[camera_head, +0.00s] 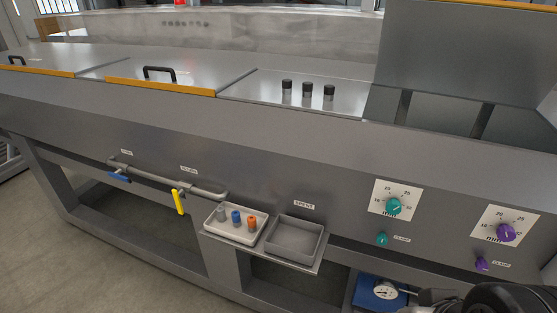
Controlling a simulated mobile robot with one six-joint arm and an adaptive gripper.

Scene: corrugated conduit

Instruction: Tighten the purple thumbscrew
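The small purple thumbscrew (481,265) sits on the grey front panel at the far right, beside a small label that seems to read "CLAMP". Above it is a larger purple knob (506,233) on a white numbered dial plate. How tight the thumbscrew is cannot be seen. A dark rounded part, seemingly of my arm, shows at the bottom right edge, below the thumbscrew and apart from it in the picture. No gripper fingers are visible.
Left of the purple pair are a teal knob (393,206) and teal thumbscrew (382,239). A white tray (236,239) with small coloured parts and an empty grey tray (294,243) jut out on a shelf. A blue gauge unit (372,294) stands below. A pipe has blue and yellow (178,201) handles.

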